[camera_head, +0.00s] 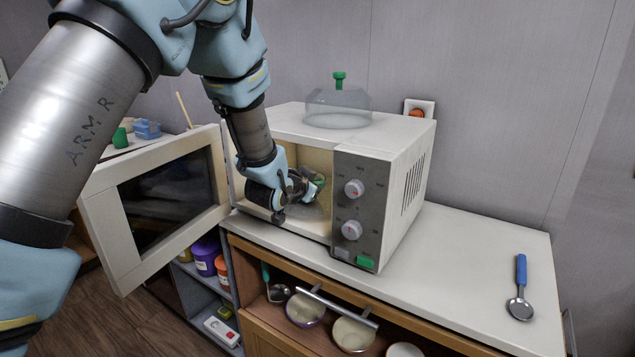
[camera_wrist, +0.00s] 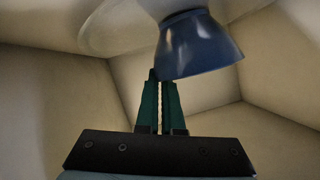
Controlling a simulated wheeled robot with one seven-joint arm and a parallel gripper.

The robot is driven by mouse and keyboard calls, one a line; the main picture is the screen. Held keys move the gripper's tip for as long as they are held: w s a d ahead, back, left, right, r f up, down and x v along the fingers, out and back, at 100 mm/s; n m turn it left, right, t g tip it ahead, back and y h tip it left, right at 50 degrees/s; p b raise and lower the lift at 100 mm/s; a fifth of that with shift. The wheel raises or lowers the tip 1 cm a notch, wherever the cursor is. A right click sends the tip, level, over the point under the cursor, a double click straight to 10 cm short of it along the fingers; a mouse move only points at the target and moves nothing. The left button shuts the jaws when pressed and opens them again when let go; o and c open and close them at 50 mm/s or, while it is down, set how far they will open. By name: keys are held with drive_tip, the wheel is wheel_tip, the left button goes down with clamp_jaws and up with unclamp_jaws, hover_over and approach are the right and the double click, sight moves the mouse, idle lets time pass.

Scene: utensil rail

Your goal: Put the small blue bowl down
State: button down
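The small blue bowl (camera_wrist: 198,45) shows in the wrist view, its wide rim towards my gripper and its narrower foot close to a pale round plate (camera_wrist: 108,27). My gripper (camera_wrist: 161,78) has its two dark green fingers close together at the left part of the bowl's rim, with the rim between their tips. Whether the foot touches the plate I cannot tell. In the head view my gripper (camera_head: 317,184) reaches into the open microwave (camera_head: 385,205); the bowl cannot be made out there.
The microwave door (camera_head: 128,225) stands wide open at the left. The cavity walls are close around my gripper. A clear cover with a green knob (camera_head: 339,105) is on top. A blue-handled ladle (camera_head: 520,290) lies on the counter (camera_head: 455,265), which has free room right of the microwave.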

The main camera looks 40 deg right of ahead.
drive_tip(key=shift+f, duration=0.1)
drive_tip(key=c, duration=1.5)
unclamp_jaws()
drive_tip(key=shift+f, duration=0.1)
drive_tip(key=o, duration=0.4)
drive_tip(key=shift+o, duration=0.2)
drive_tip(key=shift+r, duration=0.25)
drive_tip(key=shift+s+a, duration=0.15)
drive_tip(key=shift+a, duration=0.2)
drive_tip(key=b+v, duration=0.3)
drive_tip(key=v, duration=0.8)
drive_tip(key=shift+r, duration=0.15)
drive_tip(key=shift+s+a, duration=0.1)
drive_tip(key=shift+s, duration=0.05)
